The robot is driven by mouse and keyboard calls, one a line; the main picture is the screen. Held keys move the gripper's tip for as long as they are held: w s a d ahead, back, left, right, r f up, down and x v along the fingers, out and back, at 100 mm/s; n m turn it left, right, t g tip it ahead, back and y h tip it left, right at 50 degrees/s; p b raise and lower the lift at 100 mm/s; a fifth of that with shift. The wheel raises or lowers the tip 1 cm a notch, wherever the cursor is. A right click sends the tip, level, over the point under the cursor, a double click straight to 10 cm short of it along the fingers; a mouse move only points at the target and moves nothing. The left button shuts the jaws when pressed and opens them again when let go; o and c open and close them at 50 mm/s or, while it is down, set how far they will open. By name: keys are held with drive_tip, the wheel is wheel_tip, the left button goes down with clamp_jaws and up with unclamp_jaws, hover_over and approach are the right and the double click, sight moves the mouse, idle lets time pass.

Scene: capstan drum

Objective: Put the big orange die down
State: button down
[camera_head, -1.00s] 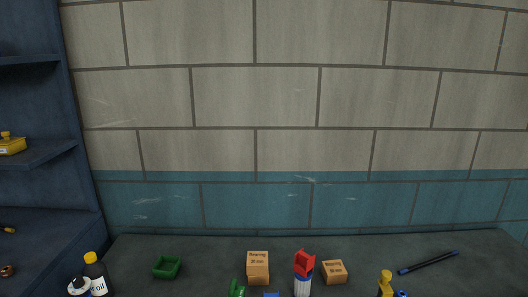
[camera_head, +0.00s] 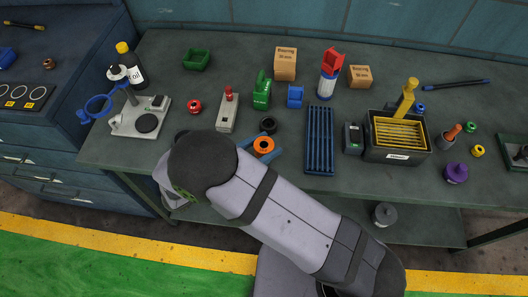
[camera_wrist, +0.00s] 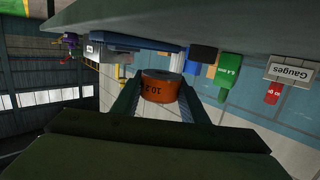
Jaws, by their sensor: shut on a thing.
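The big orange die (camera_wrist: 158,90) is a short orange cylinder with a grey end face and dark print on its side. In the wrist view it sits between the two dark fingers of my gripper (camera_wrist: 160,82), which is shut on it. In the head view an orange ring-shaped piece (camera_head: 263,145) shows just beyond my arm near the bench's front edge. I cannot tell there whether it touches the bench.
A stand (camera_head: 140,118) is at left.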

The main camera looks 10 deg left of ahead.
drive_tip(key=shift+f+p, duration=0.55)
drive_tip(key=shift+f, duration=1.6)
drive_tip(key=shift+f, duration=0.25)
drive_tip(key=c, duration=1.1)
unclamp_jaws()
drive_tip(key=shift+s+a+b, duration=0.4)
drive_tip(key=shift+a+b, duration=0.05)
drive_tip(key=shift+b, duration=0.1)
drive_tip(key=b+v, duration=0.2)
drive_tip(key=v, duration=0.3)
drive_tip(key=shift+s+r+b, duration=0.1)
drive_tip(key=shift+s+b, duration=0.1)
drive_tip(key=shift+b, duration=0.15)
drive_tip(key=shift+o, duration=0.6)
drive_tip(key=shift+s+a+r, duration=0.2)
drive_tip(key=shift+s+a, duration=0.1)
